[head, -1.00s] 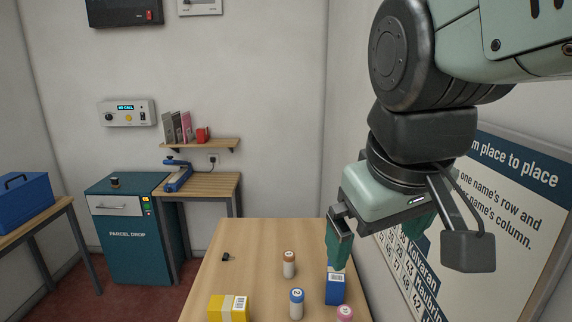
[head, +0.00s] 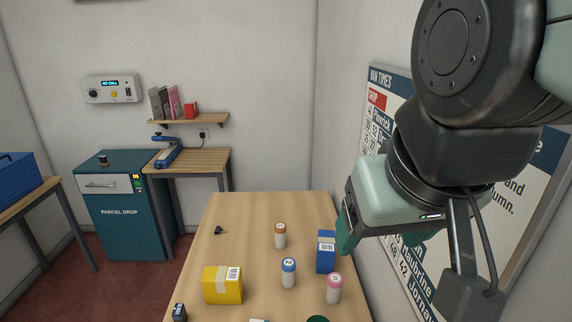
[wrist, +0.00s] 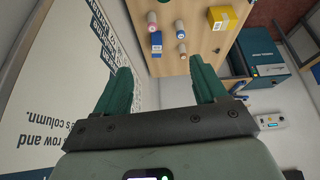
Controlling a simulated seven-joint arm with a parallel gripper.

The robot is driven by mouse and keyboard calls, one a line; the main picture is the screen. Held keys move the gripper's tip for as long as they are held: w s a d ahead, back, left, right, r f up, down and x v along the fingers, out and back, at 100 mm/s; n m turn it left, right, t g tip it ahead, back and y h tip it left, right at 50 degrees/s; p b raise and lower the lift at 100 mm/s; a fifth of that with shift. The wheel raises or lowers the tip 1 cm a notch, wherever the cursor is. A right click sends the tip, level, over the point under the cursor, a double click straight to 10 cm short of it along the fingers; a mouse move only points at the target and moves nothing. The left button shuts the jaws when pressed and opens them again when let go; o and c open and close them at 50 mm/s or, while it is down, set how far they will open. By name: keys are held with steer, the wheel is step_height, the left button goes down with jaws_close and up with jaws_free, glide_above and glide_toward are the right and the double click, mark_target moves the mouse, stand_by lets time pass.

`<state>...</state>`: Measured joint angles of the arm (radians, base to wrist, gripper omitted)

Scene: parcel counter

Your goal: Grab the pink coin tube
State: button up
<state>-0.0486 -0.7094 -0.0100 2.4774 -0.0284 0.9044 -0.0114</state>
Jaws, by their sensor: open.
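The pink coin tube (head: 334,290) stands upright on the table, white-bodied with a pink top, near the right edge. In the wrist view the pink coin tube (wrist: 152,18) is small, at the top, beyond the fingers. My gripper (head: 380,238) is open and empty, above and to the right of the tube in the head view, apart from it. The wrist view shows clear space between the green fingers of my gripper (wrist: 161,72).
Near the pink tube stand a blue-topped tube (head: 288,273), an orange-topped tube (head: 280,236) and a blue box (head: 326,252). A yellow box (head: 222,286) is further left. A timetable board (head: 385,115) hangs on the right wall. The table's far left part is mostly clear.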

steer(key=w+f+n+g+h, duration=0.1)
steer(key=w+f+n+g, duration=0.25)
steer(key=w, duration=0.55)
steer(key=n+g+h, duration=0.3)
steer(key=n+h, duration=0.5)
steer(key=n, duration=0.1)
glide_above(328, 283)
steer(key=s+a, duration=0.3)
steer(key=a, duration=0.1)
step_height(328, 283, down, 22)
steer(key=w+f+n+t+h, duration=0.1)
steer(key=f+n, duration=0.1)
steer(key=f, duration=0.2)
steer(key=w+f+n+h, duration=0.1)
steer(key=f+n+h, duration=0.1)
steer(key=f, duration=0.2)
steer(key=w+a+f+n+t+h, duration=0.1)
steer(key=f+n, duration=0.1)
steer(key=f, duration=0.2)
steer(key=shift+t, duration=0.35)
steer(key=shift+d+f, duration=0.15)
steer(key=shift+f, duration=0.05)
steer(key=x, duration=0.7)
steer(key=shift+s+d, duration=0.1)
steer(key=shift+s, duration=0.1)
